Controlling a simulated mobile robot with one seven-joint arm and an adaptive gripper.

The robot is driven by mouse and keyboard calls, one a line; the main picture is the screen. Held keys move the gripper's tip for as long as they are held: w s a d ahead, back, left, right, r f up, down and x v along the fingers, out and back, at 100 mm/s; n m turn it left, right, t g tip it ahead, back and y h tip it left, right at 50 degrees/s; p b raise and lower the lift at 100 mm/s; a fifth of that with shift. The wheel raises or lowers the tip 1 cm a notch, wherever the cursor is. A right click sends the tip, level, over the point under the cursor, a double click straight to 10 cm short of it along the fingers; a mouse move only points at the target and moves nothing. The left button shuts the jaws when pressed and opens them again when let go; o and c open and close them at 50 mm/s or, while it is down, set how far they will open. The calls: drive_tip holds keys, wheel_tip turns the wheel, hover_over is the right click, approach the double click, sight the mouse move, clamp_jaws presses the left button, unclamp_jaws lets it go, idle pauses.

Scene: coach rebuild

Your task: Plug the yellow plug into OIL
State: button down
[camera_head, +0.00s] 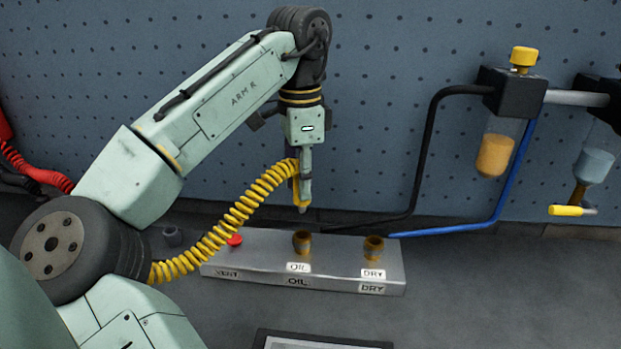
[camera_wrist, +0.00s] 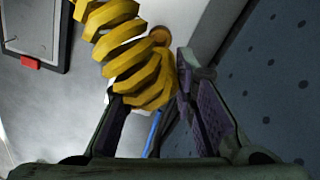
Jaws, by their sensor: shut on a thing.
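My gripper (camera_head: 305,188) points down above the metal block (camera_head: 335,278) in the head view, shut on the yellow plug (camera_head: 296,186). The plug's yellow coiled hose (camera_head: 235,215) runs down left to my arm's base. The OIL socket (camera_head: 302,243), a brass fitting with an OIL label, stands on the block just below the gripper tip, with a visible gap. In the wrist view the hose coils (camera_wrist: 120,45) fill the space between the fingers (camera_wrist: 150,85) and hide the plug's end. A brass fitting (camera_wrist: 159,35) shows partly behind the coils.
The brass DRY socket (camera_head: 374,247) stands right of OIL, and a red cap (camera_head: 234,240) sits at VENT on the left. Black (camera_head: 415,165) and blue (camera_head: 515,165) hoses run behind and right of the block. A blue pegboard wall (camera_head: 400,60) rises behind.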

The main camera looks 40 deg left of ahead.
sight(302, 210)
drive_tip(key=shift+f+b, duration=1.85)
drive_tip(key=shift+f, duration=0.6)
drive_tip(key=shift+f, duration=0.15)
drive_tip(key=shift+f, duration=0.35)
drive_tip(key=shift+f, duration=0.1)
drive_tip(key=shift+s+d+f+b, duration=0.1)
drive_tip(key=shift+b, duration=0.2)
